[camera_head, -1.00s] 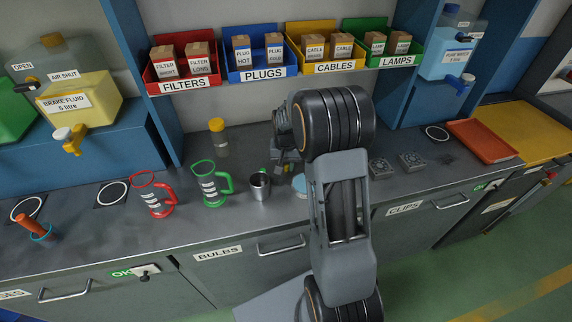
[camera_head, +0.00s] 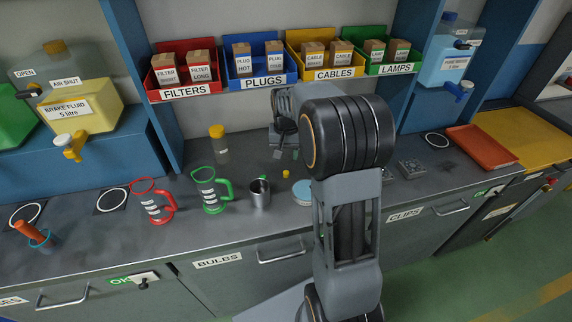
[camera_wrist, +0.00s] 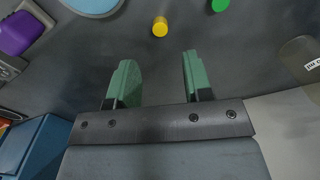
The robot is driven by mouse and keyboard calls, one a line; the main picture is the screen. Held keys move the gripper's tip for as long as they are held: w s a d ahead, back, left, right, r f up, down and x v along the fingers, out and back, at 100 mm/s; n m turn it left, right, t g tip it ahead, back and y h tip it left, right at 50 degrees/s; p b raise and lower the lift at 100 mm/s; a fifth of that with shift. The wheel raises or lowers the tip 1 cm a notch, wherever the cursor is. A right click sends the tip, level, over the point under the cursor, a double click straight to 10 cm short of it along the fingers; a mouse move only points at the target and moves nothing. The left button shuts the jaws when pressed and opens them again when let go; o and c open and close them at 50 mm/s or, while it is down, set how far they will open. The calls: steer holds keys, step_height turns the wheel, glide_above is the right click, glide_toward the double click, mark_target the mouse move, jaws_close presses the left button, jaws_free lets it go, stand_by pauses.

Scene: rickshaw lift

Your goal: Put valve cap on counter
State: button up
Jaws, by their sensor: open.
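A small yellow cylinder that looks like the valve cap (camera_head: 286,174) rests on the grey counter (camera_head: 245,233), between the metal mug (camera_head: 260,194) and a light blue disc (camera_head: 302,192). In the wrist view the yellow cap (camera_wrist: 160,27) lies beyond my fingertips, apart from them, in line with the gap. My gripper (camera_wrist: 155,62) is open with nothing between its green fingers. In the head view my gripper (camera_head: 286,154) is above the rear of the counter, partly hidden by my arm.
A yellow-capped bottle (camera_head: 219,147) stands behind the green jug (camera_head: 210,192); the red jug (camera_head: 155,205) is further left. A green piece (camera_wrist: 220,4) and a purple one (camera_wrist: 22,33) show in the wrist view. Labelled bins (camera_head: 262,82) hang above.

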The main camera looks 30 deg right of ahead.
steer(key=s+a+r+n+t, duration=0.1)
steer(key=s+a+r+n, duration=0.1)
steer(key=s+a+r, duration=0.45)
steer(key=s+a+n+t, duration=0.3)
steer(key=s, duration=0.9)
steer(key=shift+s+a+f, duration=0.25)
steer(key=shift+a+f, duration=0.05)
